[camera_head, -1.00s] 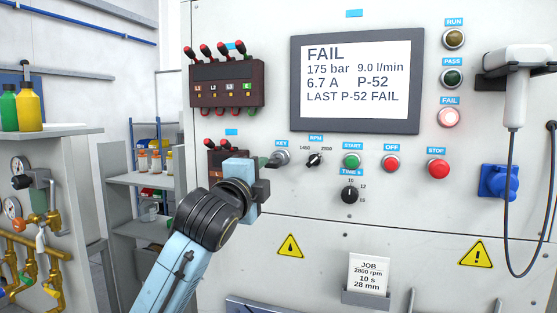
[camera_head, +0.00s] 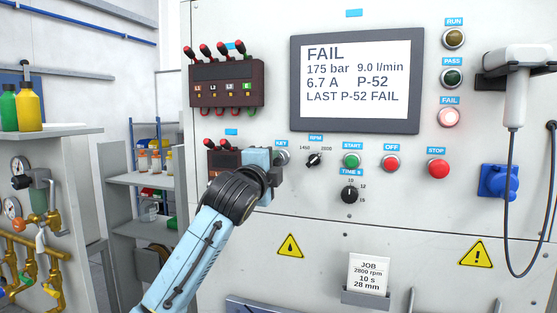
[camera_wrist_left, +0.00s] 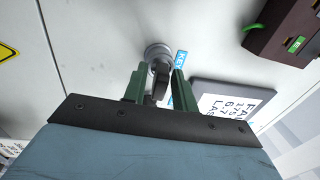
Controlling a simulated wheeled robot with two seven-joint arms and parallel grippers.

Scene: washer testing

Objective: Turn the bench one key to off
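The key switch (camera_head: 285,156) under the KEY label is mostly hidden behind my left gripper (camera_head: 276,161) in the head view. In the left wrist view its round metal collar (camera_wrist_left: 158,51) sits on the panel, with the dark key (camera_wrist_left: 160,81) sticking out. My left gripper's two green fingers (camera_wrist_left: 159,76) stand on either side of the key, apart, with some gap visible, so they look open around it. The key's exact angle is hard to read. My right gripper is not in view.
Right of the key are the RPM knob (camera_head: 314,160), green START button (camera_head: 352,161), OFF button (camera_head: 390,163) and STOP button (camera_head: 439,169). A block of red-tipped levers (camera_head: 227,83) is above left. The screen (camera_head: 357,80) reads FAIL.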

